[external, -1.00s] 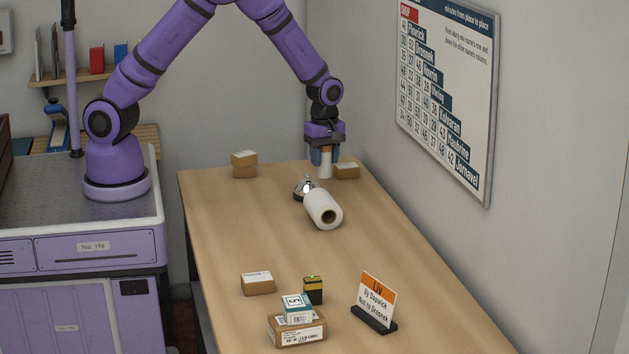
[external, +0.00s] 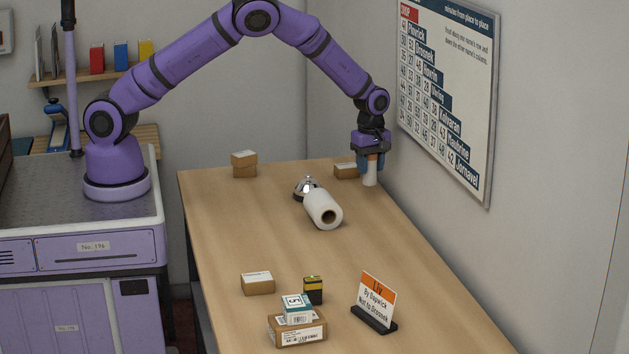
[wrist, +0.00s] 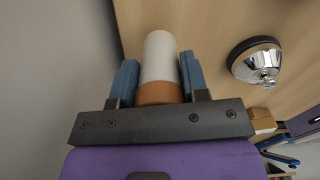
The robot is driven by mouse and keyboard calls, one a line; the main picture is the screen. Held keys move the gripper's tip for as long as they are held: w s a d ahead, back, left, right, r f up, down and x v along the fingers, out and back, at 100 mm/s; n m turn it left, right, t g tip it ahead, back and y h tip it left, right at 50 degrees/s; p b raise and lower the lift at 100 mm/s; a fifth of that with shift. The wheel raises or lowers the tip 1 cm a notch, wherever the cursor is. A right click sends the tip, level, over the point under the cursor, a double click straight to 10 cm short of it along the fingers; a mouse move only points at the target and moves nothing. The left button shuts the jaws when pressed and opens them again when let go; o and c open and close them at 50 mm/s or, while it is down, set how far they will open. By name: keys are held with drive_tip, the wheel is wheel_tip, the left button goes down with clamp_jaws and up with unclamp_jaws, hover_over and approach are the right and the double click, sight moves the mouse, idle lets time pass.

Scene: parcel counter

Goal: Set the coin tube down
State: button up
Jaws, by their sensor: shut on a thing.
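The coin tube (external: 370,178) is white with an orange-brown upper end and is held upright. In the wrist view the tube (wrist: 160,62) sits between the two blue fingers, its brown end nearest the palm. My gripper (external: 370,163) is shut on it near the far right edge of the counter (external: 230,225), beside the wall. The tube's lower end is at or just above the counter top; I cannot tell whether it touches.
A small box (external: 345,171) is just left of the tube. A silver bell (external: 307,187) and a white roll (external: 323,209) lie nearer the middle. A sign (external: 375,303) and more boxes (external: 257,283) are in front.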

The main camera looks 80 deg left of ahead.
sight(371, 177)
wheel_tip(371, 177, down, 3)
drive_tip(key=shift+f, duration=0.15)
drive_tip(key=shift+w+f, duration=0.15)
drive_tip(key=shift+f, duration=0.05)
drive_tip(key=shift+f, duration=0.1)
drive_tip(key=o, duration=1)
